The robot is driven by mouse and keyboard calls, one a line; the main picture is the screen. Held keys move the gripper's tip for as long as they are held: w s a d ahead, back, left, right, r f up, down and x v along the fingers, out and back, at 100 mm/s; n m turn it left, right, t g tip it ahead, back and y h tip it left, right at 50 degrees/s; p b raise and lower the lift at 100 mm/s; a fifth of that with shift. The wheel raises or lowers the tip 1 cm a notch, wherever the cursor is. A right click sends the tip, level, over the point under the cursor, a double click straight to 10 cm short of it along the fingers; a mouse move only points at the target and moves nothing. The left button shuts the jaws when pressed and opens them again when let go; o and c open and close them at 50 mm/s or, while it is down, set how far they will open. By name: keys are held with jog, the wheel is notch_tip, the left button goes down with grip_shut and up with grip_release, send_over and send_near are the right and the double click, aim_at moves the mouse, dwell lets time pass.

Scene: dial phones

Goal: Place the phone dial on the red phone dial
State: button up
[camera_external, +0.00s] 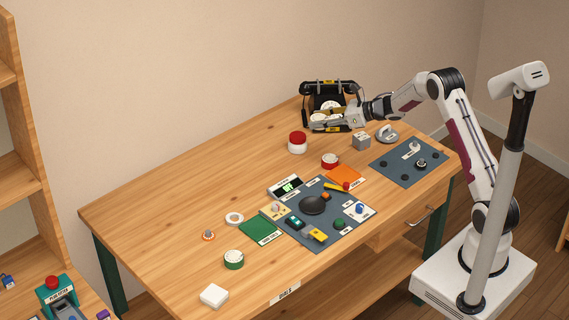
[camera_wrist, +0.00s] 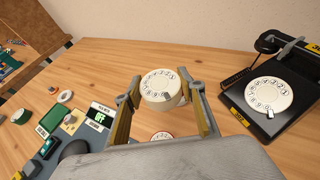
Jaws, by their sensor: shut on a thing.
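My gripper (camera_external: 322,122) hangs over the back of the table, just in front of the black phone (camera_external: 329,89). In the wrist view a round off-white phone dial (camera_wrist: 159,85) with black numbers sits between my two fingers. They are shut on it, and its numbered face is toward the camera.
A red-topped white cylinder (camera_external: 298,141) and a red-and-white round piece (camera_external: 330,160) stand near my gripper. A grey cube (camera_external: 362,142) and a bell-like grey thing (camera_external: 387,133) are to the right. A crowded grey mat (camera_external: 318,239) lies mid-table.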

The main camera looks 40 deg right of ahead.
jog(key=shift+n+g+y, duration=0.3)
jog(key=shift+n+y, duration=0.1)
jog(key=s, duration=0.5)
jog(key=shift+s+d+f, duration=0.15)
jog(key=shift+s+f, duration=0.1)
jog(key=shift+s, duration=0.05)
send_over(329, 158)
jog(key=shift+s+f, duration=0.1)
jog(key=shift+f, duration=3.05)
jog(key=shift+f, duration=1.9)
jog(key=shift+f, duration=0.1)
